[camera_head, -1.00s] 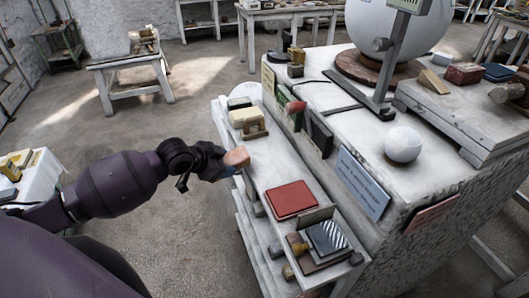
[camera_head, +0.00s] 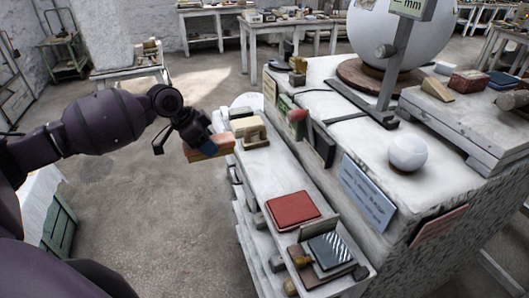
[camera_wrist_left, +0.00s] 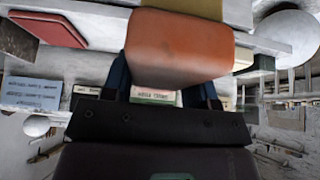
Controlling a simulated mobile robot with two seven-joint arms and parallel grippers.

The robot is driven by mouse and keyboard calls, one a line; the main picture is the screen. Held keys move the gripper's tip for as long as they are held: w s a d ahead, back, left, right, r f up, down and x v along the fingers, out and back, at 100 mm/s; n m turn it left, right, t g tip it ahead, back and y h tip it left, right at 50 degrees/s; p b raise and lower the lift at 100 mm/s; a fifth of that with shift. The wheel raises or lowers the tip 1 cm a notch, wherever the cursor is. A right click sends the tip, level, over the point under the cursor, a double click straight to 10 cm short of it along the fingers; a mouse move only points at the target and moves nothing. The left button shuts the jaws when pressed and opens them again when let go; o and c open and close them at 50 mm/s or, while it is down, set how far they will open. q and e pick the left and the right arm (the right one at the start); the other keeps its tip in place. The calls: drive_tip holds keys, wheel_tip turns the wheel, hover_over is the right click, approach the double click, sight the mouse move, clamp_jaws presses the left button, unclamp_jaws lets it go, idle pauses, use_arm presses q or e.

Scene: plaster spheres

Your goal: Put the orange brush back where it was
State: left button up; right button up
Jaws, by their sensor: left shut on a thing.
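The orange brush (camera_head: 212,150) is a block with a pale lower layer, and it is in the jaws of my left gripper (camera_head: 205,142). It sits just left of the narrow white side shelf (camera_head: 262,184), level with the shelf's far half; the gap to the shelf's edge is hard to judge. In the left wrist view the brush (camera_wrist_left: 180,48) fills the upper middle between the dark fingers, its orange face towards the camera. My right gripper is in neither view.
A cream block on a wooden stand (camera_head: 248,128) is close to the brush on the shelf. A red pad (camera_head: 293,209) and a tray with a striped plate (camera_head: 328,250) lie nearer. The bench with a white sphere (camera_head: 408,151) rises on the right. Open floor lies left.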

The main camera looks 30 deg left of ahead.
use_arm(q)
drive_tip(key=w+d+f, duration=0.1)
drive_tip(key=w+d, duration=0.2)
drive_tip(key=w, duration=0.1)
drive_tip(key=w+d, duration=0.4)
drive_tip(key=w+d+f, duration=0.1)
drive_tip(key=w+d, duration=0.2)
drive_tip(key=shift+w+d+f, duration=0.25)
drive_tip(key=shift+w+f, duration=0.05)
drive_tip(key=shift+w, duration=0.1)
drive_tip(key=f, duration=0.4)
drive_tip(key=shift+w+d+f, duration=0.15)
drive_tip(key=shift+w+f, duration=0.05)
drive_tip(key=o, duration=1)
drive_tip(key=shift+f, duration=0.1)
